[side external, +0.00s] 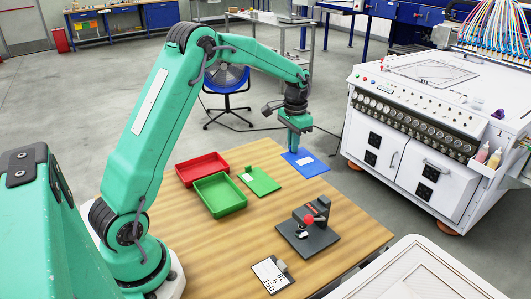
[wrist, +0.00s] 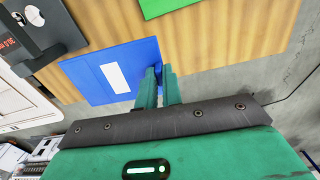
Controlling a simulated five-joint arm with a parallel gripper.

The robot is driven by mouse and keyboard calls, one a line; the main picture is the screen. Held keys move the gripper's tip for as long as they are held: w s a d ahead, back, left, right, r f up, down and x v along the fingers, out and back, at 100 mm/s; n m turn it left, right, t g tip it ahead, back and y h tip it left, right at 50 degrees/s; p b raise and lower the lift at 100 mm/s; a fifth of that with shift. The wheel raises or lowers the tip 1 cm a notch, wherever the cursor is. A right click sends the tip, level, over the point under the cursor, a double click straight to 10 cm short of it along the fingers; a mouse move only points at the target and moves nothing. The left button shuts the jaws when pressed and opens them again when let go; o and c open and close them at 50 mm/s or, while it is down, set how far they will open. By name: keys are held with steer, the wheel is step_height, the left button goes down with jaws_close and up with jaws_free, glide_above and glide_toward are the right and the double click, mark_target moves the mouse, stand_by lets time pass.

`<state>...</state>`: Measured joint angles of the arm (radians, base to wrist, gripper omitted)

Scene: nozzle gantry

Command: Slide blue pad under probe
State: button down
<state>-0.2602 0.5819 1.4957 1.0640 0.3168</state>
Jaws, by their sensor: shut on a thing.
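The blue pad (side external: 308,166) has a white label and is at the table's far right edge, partly past that edge in the picture; I cannot tell if it is raised. It also shows in the wrist view (wrist: 85,77). In the wrist view my gripper (wrist: 159,73) is shut on a small blue part at the pad's edge. The dark grey probe stand (side external: 325,236) with a red knob stands toward the front right, apart from the pad. Its probe tip is too small to make out.
A green pad (side external: 266,185) lies left of the blue pad. A red tray (side external: 183,170) and a green tray (side external: 238,208) stand farther left. A black-and-white numbered card (side external: 268,276) lies at the front. Bare wooden tabletop (side external: 291,198) lies between the pads and the stand.

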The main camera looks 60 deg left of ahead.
steer(key=shift+s, duration=0.1)
stand_by(0.4)
steer(key=shift+n, duration=0.3)
steer(key=s+d+f, duration=0.1)
steer(key=s, duration=0.3)
steer(key=s+d+f, duration=0.2)
steer(key=s, duration=0.2)
steer(key=s+d+f, duration=0.1)
steer(key=s, duration=0.3)
steer(key=shift+d+f, duration=0.15)
steer(key=shift+f, duration=0.2)
steer(key=shift+f, duration=0.15)
steer(key=shift+f, duration=2.05)
steer(key=shift+d+r, duration=0.1)
steer(key=shift+d, duration=3.5)
steer(key=shift+f, duration=0.45)
